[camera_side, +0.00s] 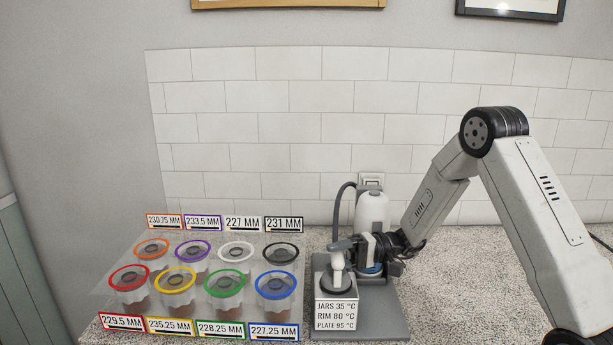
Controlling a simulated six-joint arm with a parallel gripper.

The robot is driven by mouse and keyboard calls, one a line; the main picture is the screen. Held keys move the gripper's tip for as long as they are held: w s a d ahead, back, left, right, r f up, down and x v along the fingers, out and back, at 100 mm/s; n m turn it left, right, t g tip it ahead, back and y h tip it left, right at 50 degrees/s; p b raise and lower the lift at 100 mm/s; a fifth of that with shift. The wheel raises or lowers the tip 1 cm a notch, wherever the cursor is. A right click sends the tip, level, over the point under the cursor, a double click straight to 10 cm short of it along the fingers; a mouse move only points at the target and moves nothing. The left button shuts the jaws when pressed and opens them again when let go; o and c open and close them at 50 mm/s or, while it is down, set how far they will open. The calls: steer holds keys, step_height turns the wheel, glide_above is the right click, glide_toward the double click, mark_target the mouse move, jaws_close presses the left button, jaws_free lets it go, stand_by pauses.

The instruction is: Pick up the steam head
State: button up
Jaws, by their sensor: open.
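The far finger is partly hidden.
A white steamer bottle (372,212) with a dark hose (338,205) stands just behind my gripper. The grey base plate (393,318) lies under it. Several jars with coloured rims, such as the blue-rimmed one (276,299), stand in a clear rack at left with size labels.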

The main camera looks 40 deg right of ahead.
stand_by(0.4)
jaws_close()
steer(key=shift+r, duration=0.2)
steer(key=shift+r, duration=0.8)
steer(key=s+r, duration=1.1)
steer(key=s, duration=0.3)
steer(key=shift+a, duration=0.3)
